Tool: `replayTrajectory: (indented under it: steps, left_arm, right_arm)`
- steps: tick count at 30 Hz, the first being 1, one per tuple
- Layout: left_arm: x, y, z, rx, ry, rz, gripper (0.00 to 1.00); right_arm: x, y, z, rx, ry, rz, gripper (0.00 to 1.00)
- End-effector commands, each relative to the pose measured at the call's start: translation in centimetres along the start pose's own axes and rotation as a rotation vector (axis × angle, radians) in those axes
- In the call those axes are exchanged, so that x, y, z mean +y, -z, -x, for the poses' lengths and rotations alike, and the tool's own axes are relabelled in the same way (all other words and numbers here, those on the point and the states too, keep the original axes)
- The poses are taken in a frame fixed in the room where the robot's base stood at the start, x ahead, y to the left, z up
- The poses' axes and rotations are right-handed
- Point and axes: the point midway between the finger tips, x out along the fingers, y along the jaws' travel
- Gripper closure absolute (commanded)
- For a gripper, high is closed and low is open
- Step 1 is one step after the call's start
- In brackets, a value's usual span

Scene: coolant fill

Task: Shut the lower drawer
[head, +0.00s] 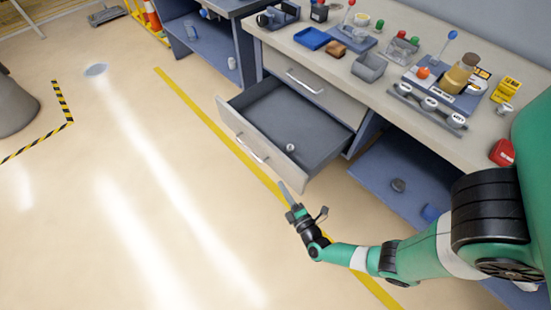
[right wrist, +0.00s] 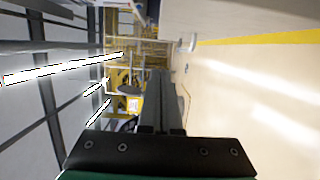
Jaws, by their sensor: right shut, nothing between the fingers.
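The lower drawer (head: 239,133) stands pulled out of the workbench in the head view. My right gripper (head: 284,187) is shut and empty. In the picture it is just below the near right end of the drawer front; whether it touches cannot be told. My left gripper is out of view.
The upper drawer (head: 314,88) is shut. The bench top (head: 295,50) carries trays, bottles and an amber container (head: 460,73). A blue lower shelf (head: 375,183) is right of the open drawer.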

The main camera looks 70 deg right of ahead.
Motion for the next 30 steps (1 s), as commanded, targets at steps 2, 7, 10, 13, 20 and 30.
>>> replayTrajectory:
  steps: [2, 7, 10, 13, 20, 30]
  left_arm:
    - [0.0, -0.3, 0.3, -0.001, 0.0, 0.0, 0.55]
    - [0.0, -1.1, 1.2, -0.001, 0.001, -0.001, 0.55]
    - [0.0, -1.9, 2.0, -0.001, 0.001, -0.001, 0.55]
    - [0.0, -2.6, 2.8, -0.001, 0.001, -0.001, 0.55]
    - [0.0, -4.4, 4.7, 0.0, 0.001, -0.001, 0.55]
    - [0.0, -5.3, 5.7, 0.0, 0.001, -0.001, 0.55]
  right_arm:
    - [-0.2, 0.0, -0.4, -0.002, -0.002, -0.002, 1.0]
    - [-0.4, -0.1, -2.8, -0.006, -0.005, -0.003, 1.0]
    - [-0.5, -0.1, -5.0, -0.005, -0.006, -0.005, 1.0]
    - [-0.5, 0.0, -7.2, -0.003, -0.006, -0.005, 1.0]
    - [-0.6, -1.8, -10.5, -0.005, -0.005, -0.003, 1.0]
    - [-0.1, -3.8, -11.0, 0.002, -0.002, -0.002, 1.0]
